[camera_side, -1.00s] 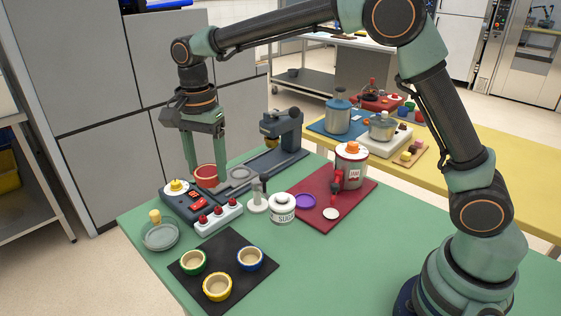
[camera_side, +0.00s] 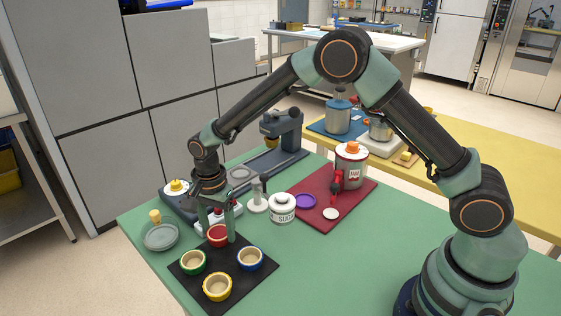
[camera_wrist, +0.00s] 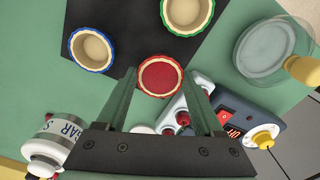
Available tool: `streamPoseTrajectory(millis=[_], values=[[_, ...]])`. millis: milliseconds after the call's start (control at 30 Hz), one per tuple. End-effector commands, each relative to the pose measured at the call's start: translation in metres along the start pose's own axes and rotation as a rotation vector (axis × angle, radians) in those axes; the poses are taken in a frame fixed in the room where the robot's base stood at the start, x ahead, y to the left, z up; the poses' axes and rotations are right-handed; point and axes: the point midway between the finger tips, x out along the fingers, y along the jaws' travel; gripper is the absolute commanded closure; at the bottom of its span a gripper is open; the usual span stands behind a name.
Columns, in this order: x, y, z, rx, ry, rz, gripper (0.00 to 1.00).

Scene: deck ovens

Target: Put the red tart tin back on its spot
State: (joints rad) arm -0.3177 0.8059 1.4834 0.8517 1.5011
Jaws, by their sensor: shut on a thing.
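The red tart tin (camera_side: 218,237) is between the fingers of my gripper (camera_side: 218,230), which is shut on it. The tin appears upright, at the far corner of the black mat (camera_side: 219,260); whether it touches the mat or hangs slightly above is unclear. In the wrist view the red tin (camera_wrist: 160,77) shows a red top between the fingertips. On the mat sit a green tin (camera_side: 193,262), a yellow tin (camera_side: 217,287) and a blue tin (camera_side: 250,259), all with pale insides.
Behind my gripper stand a control box with a yellow knob (camera_side: 176,187) and a press (camera_side: 284,135). A sugar jar (camera_side: 282,209) is to the right, a glass dish (camera_side: 160,236) to the left. A red board (camera_side: 318,214) holds a jam can (camera_side: 351,166).

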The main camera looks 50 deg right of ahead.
Motion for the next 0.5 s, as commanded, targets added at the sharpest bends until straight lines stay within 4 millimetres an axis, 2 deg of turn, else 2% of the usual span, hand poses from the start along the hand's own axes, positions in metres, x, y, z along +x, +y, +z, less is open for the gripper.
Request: streamPoseTrajectory(millis=[100, 467, 500], values=[[0.014, 0.0, 0.0, 0.0, 0.0, 0.001, 0.99], [0.018, 0.0, 0.0, 0.0, 0.0, -0.001, 0.99], [0.018, 0.0, 0.0, 0.0, 0.0, -0.001, 0.27]])
